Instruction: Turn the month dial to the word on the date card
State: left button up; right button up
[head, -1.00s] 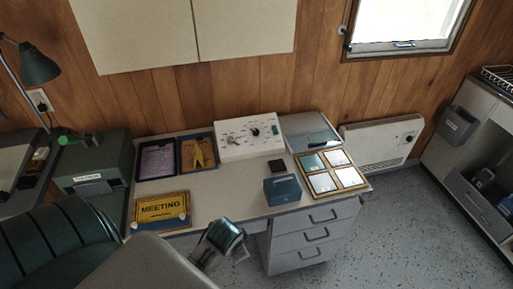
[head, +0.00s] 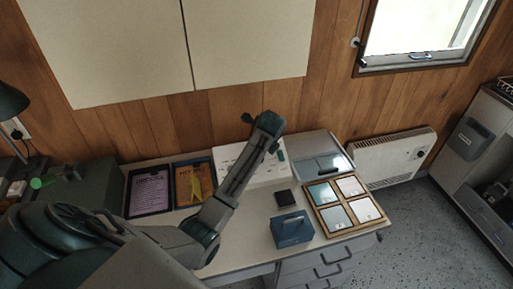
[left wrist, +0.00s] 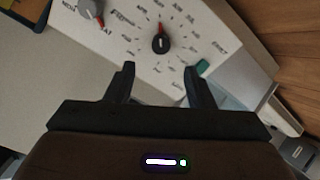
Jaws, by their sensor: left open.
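The white dial box (head: 228,152) stands at the back of the desk, and my left arm hides much of its face. In the left wrist view, the month dial (left wrist: 160,44) is a black knob with a red pointer, ringed by small words. The pointer aims toward the top of the picture; the word there is too small to read surely. A second, grey knob (left wrist: 90,12) with a red pointer sits at the upper left, beside "SAT". My left gripper (left wrist: 159,70) is open and empty, its fingertips just short of the month dial. I cannot pick out the date card. My right gripper is out of view.
Two framed cards, one purple (head: 149,190) and one orange (head: 193,184), lie left of the box.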

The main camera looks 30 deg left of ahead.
pick_arm(q)
jog(key=p+x, duration=0.1)
jog(key=x, duration=0.6)
jog(key=shift+p, duration=0.4)
jog(key=shift+x, duration=0.95)
jog(key=shift+f, duration=0.15)
jog(key=shift+c, duration=0.2)
jog(key=c, duration=0.8)
jog(key=shift+c, duration=0.8)
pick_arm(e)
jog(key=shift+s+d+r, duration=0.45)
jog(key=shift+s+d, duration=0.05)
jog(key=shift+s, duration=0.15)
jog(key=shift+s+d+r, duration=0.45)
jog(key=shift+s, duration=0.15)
